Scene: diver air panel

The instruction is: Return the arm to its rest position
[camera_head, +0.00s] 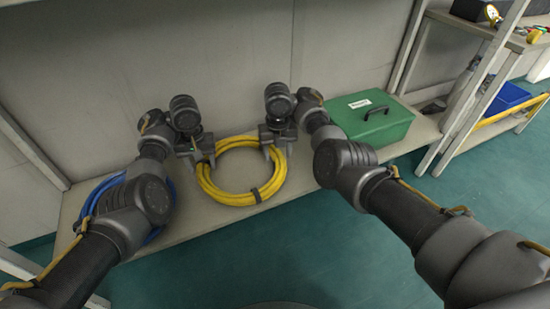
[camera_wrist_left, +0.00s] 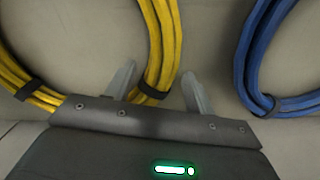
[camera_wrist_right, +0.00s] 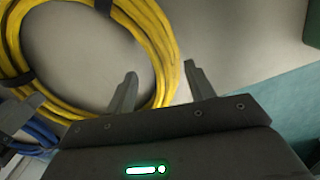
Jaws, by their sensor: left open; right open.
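My left gripper (camera_head: 204,157) is open above the left side of a coiled yellow hose (camera_head: 232,199) on the bench. In the left wrist view, the left fingers (camera_wrist_left: 158,88) stand on either side of the yellow coil (camera_wrist_left: 163,35). My right gripper (camera_head: 279,149) is open at the right side of the same coil. In the right wrist view, the right fingers (camera_wrist_right: 158,85) are apart, with the edge of the yellow hose (camera_wrist_right: 160,40) between them. I cannot tell whether either gripper touches the hose.
A coiled blue hose (camera_head: 88,205) lies at left, partly hidden by my left arm. A green case (camera_head: 372,120) sits on the bench (camera_head: 215,228) at right. A shelf rack (camera_head: 470,95) with a blue bin (camera_head: 508,98) stands further right. Green floor is clear in front.

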